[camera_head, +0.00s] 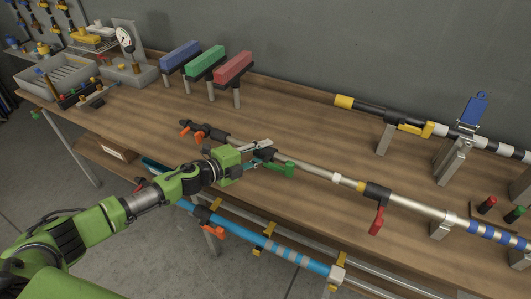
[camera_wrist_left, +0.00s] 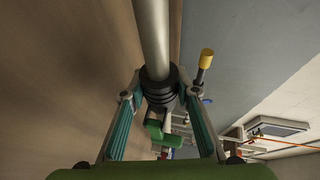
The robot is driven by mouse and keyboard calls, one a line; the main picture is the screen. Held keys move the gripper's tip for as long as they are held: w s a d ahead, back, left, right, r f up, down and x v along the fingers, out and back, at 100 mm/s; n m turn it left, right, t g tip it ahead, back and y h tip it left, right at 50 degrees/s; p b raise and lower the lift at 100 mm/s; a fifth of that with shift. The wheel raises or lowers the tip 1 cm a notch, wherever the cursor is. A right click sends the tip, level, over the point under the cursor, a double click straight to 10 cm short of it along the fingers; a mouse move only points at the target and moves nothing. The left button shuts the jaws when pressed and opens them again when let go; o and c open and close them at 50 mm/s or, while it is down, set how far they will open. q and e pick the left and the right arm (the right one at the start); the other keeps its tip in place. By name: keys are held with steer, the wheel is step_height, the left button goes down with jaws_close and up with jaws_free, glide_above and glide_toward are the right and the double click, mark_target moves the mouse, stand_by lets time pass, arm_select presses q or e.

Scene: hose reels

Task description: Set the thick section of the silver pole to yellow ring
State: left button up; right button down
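The silver pole (camera_head: 315,172) runs along the front of the workbench, from a black end piece with orange levers at the left to a blue-striped part at the right. A black collar (camera_head: 265,154) with a green lever (camera_head: 285,168) sits on it. Further right are a white ring (camera_head: 337,178), a yellow ring (camera_head: 361,186) and a black clamp with a red lever (camera_head: 376,215). My left gripper (camera_head: 264,155) is at the black collar. In the left wrist view its fingers stand apart on either side of the collar (camera_wrist_left: 160,90). Contact is unclear. My right gripper is not in view.
A black-and-white pole (camera_head: 375,108) lies on stands behind. A blue pole (camera_head: 285,252) hangs below the front edge. Blue, green and red blocks (camera_head: 205,62) stand at the back, grey bins (camera_head: 60,78) at the left. The bench middle (camera_head: 285,120) is clear.

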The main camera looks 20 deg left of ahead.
arm_select(q)
steer(key=o, duration=0.4)
steer(key=shift+c, duration=0.2)
steer(key=v, duration=1.2)
steer(key=shift+f, duration=0.1)
